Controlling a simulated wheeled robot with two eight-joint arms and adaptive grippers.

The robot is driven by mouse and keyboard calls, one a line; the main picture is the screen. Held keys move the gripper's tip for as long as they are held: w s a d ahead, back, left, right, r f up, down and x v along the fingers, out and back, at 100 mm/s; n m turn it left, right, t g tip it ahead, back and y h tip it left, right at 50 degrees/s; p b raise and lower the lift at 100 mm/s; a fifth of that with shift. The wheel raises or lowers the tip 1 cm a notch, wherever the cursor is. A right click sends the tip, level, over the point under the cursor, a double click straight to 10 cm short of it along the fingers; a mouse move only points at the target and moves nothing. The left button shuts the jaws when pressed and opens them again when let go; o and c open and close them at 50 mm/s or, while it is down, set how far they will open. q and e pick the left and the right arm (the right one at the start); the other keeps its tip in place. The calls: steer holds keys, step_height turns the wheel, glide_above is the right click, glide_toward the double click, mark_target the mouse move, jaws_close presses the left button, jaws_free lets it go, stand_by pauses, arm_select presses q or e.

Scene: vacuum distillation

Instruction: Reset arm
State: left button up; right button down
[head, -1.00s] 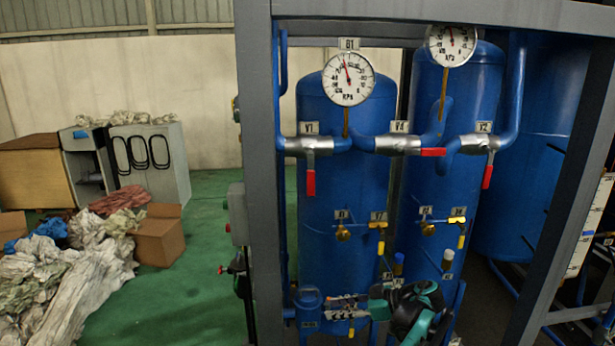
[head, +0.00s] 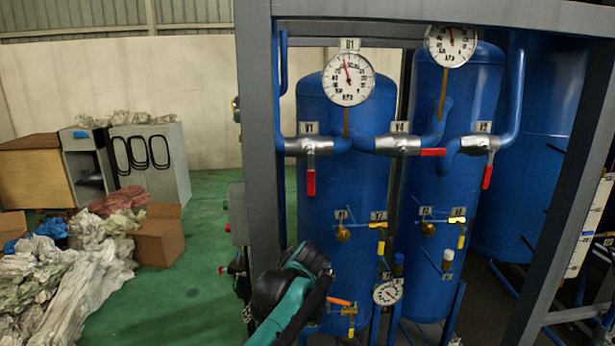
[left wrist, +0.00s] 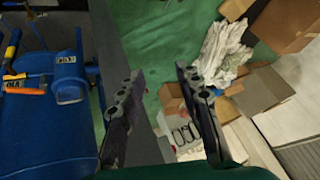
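An arm of mine in teal and black reaches up from the bottom of the head view, in front of the lower left of the blue tank rig. Its fingertips are not clear there. In the left wrist view my left gripper (left wrist: 155,88) has its two dark fingers spread apart with nothing between them. The blue tank (head: 345,230) stands beside it, and its blue pipework (left wrist: 50,85) shows at the left of the wrist view. My right gripper is not seen in either view.
A grey frame post (head: 258,180) stands at the left of the tanks. Valves with red handles (head: 311,182) and a large gauge (head: 348,80) sit above. A small gauge (head: 387,292) is low on the rig. Cardboard boxes (head: 160,235) and crumpled sheets lie on the green floor.

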arm_select(q)
steer(key=s+a+f+m+t+h, duration=0.1)
steer(key=s+a+f+h, duration=0.1)
steer(key=s, duration=0.5)
steer(key=s+a+f+m+t+h, duration=0.1)
steer(key=s+a+f+m, duration=0.1)
steer(key=s, duration=0.6)
steer(key=s+a+f+m+t+h, duration=0.1)
steer(key=s+a+f+m+h, duration=0.1)
steer(key=s+f, duration=0.2)
steer(key=s, duration=0.3)
steer(key=shift+s+a+f+h, duration=0.25)
steer(key=shift+s+f+h, duration=0.05)
steer(key=shift+s+f, duration=0.1)
steer(key=shift+c, duration=0.2)
